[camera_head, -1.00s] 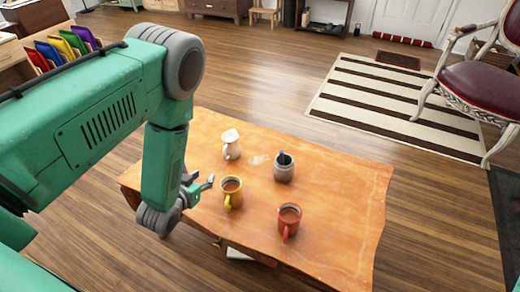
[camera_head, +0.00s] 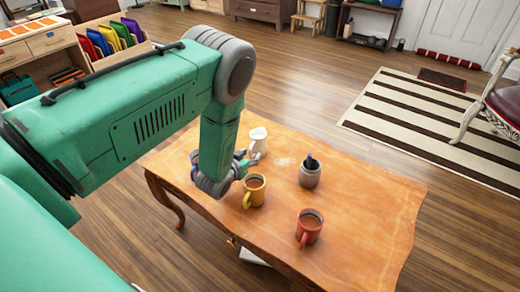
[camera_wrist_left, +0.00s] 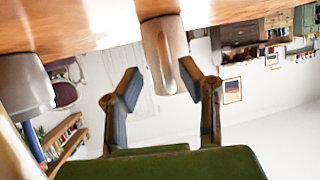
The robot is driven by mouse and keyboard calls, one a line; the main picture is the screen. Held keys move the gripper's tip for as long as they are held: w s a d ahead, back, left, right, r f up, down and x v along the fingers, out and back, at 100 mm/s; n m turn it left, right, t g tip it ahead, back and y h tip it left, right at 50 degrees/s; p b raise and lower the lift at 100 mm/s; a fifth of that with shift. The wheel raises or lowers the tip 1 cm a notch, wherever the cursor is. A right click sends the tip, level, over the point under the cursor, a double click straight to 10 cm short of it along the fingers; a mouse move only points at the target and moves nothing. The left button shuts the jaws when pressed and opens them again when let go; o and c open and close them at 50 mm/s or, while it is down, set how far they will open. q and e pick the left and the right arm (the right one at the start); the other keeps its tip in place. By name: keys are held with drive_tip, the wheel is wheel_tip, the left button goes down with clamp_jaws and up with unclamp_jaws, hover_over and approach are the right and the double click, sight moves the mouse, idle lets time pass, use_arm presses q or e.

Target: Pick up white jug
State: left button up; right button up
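The white jug (camera_head: 258,137) stands upright on the wooden table (camera_head: 350,215), near its far left edge. My left gripper (camera_head: 247,158) is just in front of it, low over the table. In the left wrist view, which is upside down, the jug (camera_wrist_left: 158,50) hangs from the tabletop, its handle facing me. The two fingers of my left gripper (camera_wrist_left: 160,82) are spread wide, with the jug's handle and lower-showing part between and beyond them. I cannot tell whether a finger touches it. My right gripper is not in view.
A yellow mug (camera_head: 254,191) stands close to my left gripper. A grey pot (camera_head: 309,176) with a dark blue item in it stands right of the jug, and a red mug (camera_head: 308,229) nearer the front. The table's right part is bare.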

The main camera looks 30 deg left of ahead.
sight(257, 147)
use_arm(q)
drive_tip(key=shift+w+a+f, duration=0.85)
drive_tip(key=shift+w, duration=0.25)
drive_tip(key=shift+d+r, duration=0.15)
drive_tip(key=shift+d, duration=0.1)
drive_tip(key=shift+d+r, duration=0.2)
drive_tip(key=shift+d, duration=0.25)
clamp_jaws()
drive_tip(key=shift+a, duration=0.1)
